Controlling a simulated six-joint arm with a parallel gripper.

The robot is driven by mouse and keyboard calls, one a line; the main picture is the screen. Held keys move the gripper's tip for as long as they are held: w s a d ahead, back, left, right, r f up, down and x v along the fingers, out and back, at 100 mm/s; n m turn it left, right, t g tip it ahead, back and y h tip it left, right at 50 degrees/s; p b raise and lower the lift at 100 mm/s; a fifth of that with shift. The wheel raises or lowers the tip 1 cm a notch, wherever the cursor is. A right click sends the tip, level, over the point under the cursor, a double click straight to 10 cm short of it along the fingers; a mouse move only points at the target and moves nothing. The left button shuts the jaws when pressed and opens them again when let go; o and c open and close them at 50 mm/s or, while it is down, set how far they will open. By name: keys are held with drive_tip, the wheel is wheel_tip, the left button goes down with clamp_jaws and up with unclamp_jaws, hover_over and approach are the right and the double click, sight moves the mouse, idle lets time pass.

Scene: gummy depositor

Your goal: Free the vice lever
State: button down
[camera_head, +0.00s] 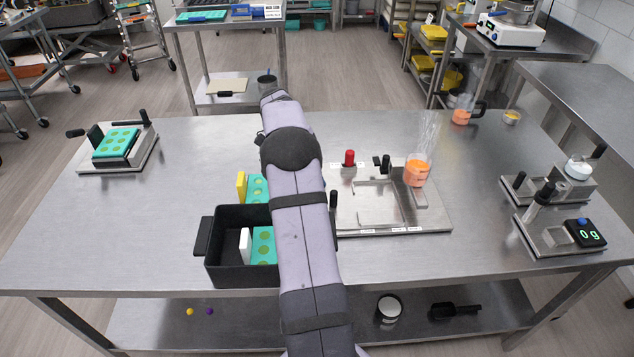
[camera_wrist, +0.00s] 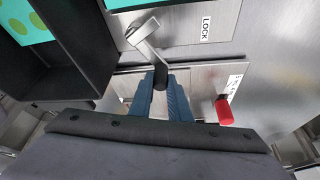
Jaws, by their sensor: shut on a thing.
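The vice lever (camera_wrist: 146,34) shows in the wrist view as a bent metal arm with a black grip (camera_wrist: 160,76) at its end. A LOCK label (camera_wrist: 206,28) is on the metal plate beside it. My gripper (camera_wrist: 160,84) has its two blue fingers closed on either side of that black grip. The lever's arm runs from the grip up and left to its pivot. In the head view my arm hides the gripper, the lever and most of the metal around them.
A black box (camera_head: 228,269) with teal moulds stands left of my arm. It borders the left of the wrist view (camera_wrist: 72,45). A red knob (camera_wrist: 223,110) stands right of the fingers. A metal station (camera_head: 430,220) with an orange-filled cup (camera_head: 417,171) is right of my arm.

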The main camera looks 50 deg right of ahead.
drive_tip(key=c, duration=1.6)
unclamp_jaws()
drive_tip(key=shift+c, duration=0.2)
drive_tip(key=v, duration=0.7)
drive_tip(key=shift+r+b, duration=0.15)
drive_tip(key=shift+b, duration=0.3)
